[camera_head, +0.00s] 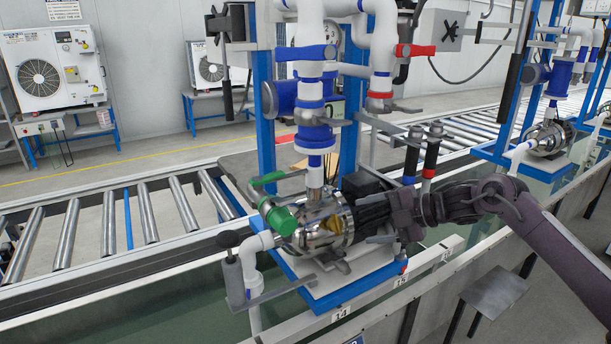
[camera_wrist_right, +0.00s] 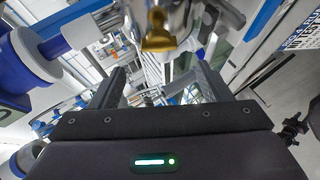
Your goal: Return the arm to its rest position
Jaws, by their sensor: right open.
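My right arm (camera_head: 535,225) comes in from the right and reaches to the pump. My right gripper (camera_head: 400,214) is at the right end of the pump (camera_head: 325,222), in front of its dark motor part. In the right wrist view the gripper (camera_wrist_right: 163,84) has its two dark fingers spread, with nothing held between them. A brass-coloured fitting (camera_wrist_right: 158,38) shows just beyond the fingers there. Whether the gripper touches the pump cannot be told. My left gripper is not in view.
The pump stands on a blue-edged plate (camera_head: 335,290) under white and blue pipes (camera_head: 313,110). A red-handled valve (camera_head: 415,50) and a green handle (camera_head: 268,179) stick out. Blue posts (camera_head: 264,90) stand behind. A roller conveyor (camera_head: 110,222) runs along the back. A grey plate (camera_head: 494,294) is at lower right.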

